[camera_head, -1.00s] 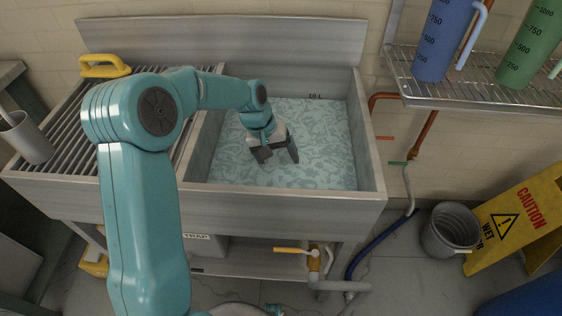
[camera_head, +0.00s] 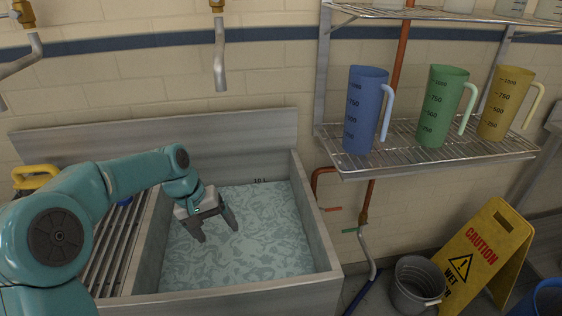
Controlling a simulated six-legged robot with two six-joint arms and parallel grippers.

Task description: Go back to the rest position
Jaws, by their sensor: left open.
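My left gripper (camera_head: 217,235) hangs over the sink basin (camera_head: 318,222), its two dark fingers apart and pointing down. Nothing shows between the fingers. The basin holds pale, patterned water (camera_head: 265,225), and a 10 L mark shows on its back wall. I cannot tell whether the fingertips touch the water. My left arm (camera_head: 130,178) reaches in from the left across the slatted drainboard. My right gripper is not in view.
A wire shelf (camera_head: 470,151) at the right holds a blue jug (camera_head: 362,112), a green jug (camera_head: 436,108) and a yellow jug (camera_head: 501,105). Two taps hang above, one a spout (camera_head: 219,55). A grey bucket (camera_head: 412,284) and yellow caution sign (camera_head: 484,258) stand on the floor.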

